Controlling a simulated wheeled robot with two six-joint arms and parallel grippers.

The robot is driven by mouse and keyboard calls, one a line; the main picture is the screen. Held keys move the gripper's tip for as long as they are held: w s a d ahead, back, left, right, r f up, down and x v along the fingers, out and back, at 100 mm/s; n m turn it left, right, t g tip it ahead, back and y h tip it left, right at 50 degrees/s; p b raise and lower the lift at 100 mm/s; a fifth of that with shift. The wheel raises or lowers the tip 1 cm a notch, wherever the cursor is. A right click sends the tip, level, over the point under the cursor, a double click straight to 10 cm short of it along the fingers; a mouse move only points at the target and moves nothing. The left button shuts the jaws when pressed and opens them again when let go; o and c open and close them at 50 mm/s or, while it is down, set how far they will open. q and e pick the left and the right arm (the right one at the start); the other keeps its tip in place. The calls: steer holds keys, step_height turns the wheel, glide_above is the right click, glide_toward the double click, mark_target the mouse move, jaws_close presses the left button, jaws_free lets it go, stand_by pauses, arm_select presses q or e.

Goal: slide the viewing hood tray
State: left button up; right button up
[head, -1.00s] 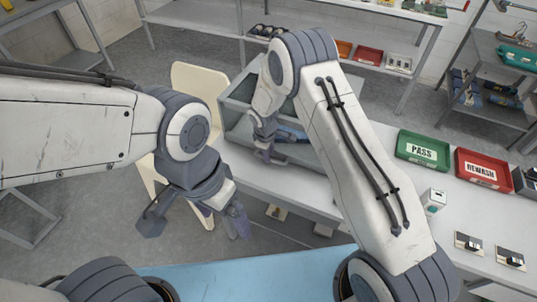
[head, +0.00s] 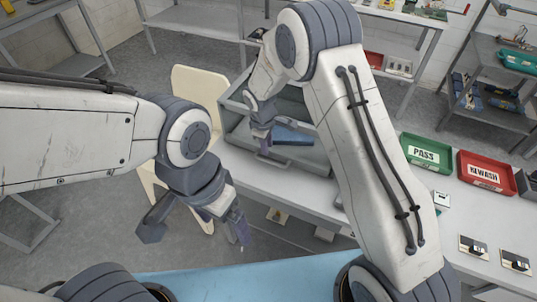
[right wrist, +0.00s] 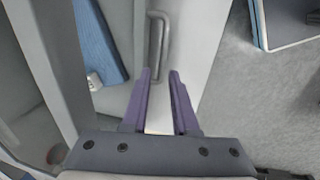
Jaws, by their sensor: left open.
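The grey viewing hood (head: 236,98) stands on the left part of the white table. Its tray (head: 308,164) is at the near side, with a blue piece (head: 293,137) inside. In the right wrist view the tray's front wall (right wrist: 195,40) carries a grey bar handle (right wrist: 157,45), and the blue piece (right wrist: 97,45) shows at the left. My right gripper (head: 264,142) is over the tray's front. Its fingers (right wrist: 160,75) are apart, near the handle's lower end; contact is unclear. My left gripper (head: 238,228) is open and empty, away from the hood, in front of the table.
A green PASS tray (head: 427,152) and a red REWASH tray (head: 485,172) lie on the table at right. A small white device (head: 441,199) stands near them. A cream chair (head: 196,88) is left of the hood. Shelving stands behind.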

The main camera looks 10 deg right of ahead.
steer(key=shift+s+a+r, duration=0.1)
steer(key=shift+s+r, duration=0.05)
steer(key=shift+r, duration=0.65)
steer(key=shift+s+a+r, duration=0.1)
steer(key=shift+s+r, duration=0.05)
steer(key=shift+r, duration=0.65)
steer(key=s+a+r+m+y, duration=0.1)
steer(key=s+a+r, duration=0.1)
steer(key=s+r, duration=0.5)
steer(key=s+a+r+m, duration=0.15)
steer(key=s+r, duration=0.35)
steer(key=s, duration=0.5)
steer(key=s+d+r+m+g, duration=0.1)
steer(key=s, duration=0.7)
steer(key=s+d+r+m+g+y, duration=0.1)
steer(key=s, duration=0.7)
steer(key=shift+r, duration=0.3)
